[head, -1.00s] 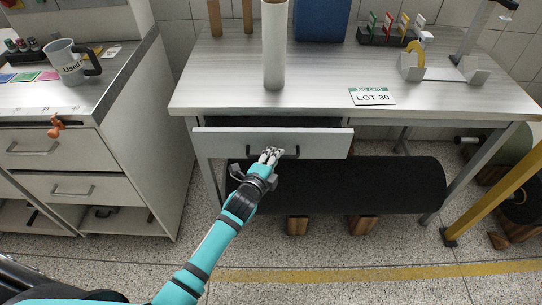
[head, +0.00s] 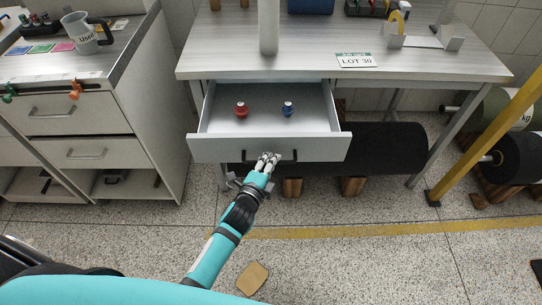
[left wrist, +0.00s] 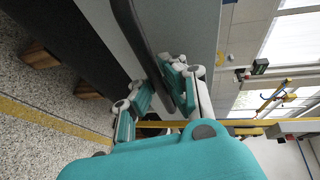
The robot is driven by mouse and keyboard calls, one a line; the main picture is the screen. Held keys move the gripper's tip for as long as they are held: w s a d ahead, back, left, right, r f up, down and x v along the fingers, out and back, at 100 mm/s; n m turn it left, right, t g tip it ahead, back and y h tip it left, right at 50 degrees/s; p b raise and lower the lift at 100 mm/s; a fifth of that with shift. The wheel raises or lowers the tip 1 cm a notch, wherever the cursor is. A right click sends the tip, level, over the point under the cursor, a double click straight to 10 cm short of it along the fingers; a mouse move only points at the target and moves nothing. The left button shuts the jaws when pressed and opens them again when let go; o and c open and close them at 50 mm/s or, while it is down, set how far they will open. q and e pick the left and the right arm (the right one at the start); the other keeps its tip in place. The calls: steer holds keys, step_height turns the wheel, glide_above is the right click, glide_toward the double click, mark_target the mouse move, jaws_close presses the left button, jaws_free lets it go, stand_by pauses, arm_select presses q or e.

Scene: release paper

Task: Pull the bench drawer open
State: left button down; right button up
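The bench drawer (head: 320,149) is pulled well out from under the bench top, and its inside shows. Its front has a dark bar handle (head: 293,156). In the drawer stand a small red object (head: 241,111) and a small blue one (head: 288,110). My left gripper (head: 268,160) is at the middle of the drawer front, closed around the handle. The left wrist view shows the dark handle (left wrist: 141,35) running down between its fingers (left wrist: 165,90); the exact contact is partly hidden. My right gripper is not in view.
The bench top (head: 210,62) holds a white tube (head: 268,28) and a "LOT 30" card (head: 355,60). A black roll (head: 390,145) lies under the bench. A cabinet (head: 95,120) stands at left, a yellow post (head: 490,120) at right. The floor in front is mostly clear.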

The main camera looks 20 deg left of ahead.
arm_select(q)
steer(key=shift+s+f, duration=0.15)
steer(key=shift+f, duration=0.05)
steer(key=c, duration=1.4)
jaws_free()
steer(key=shift+r, duration=0.1)
steer(key=v, duration=1.2)
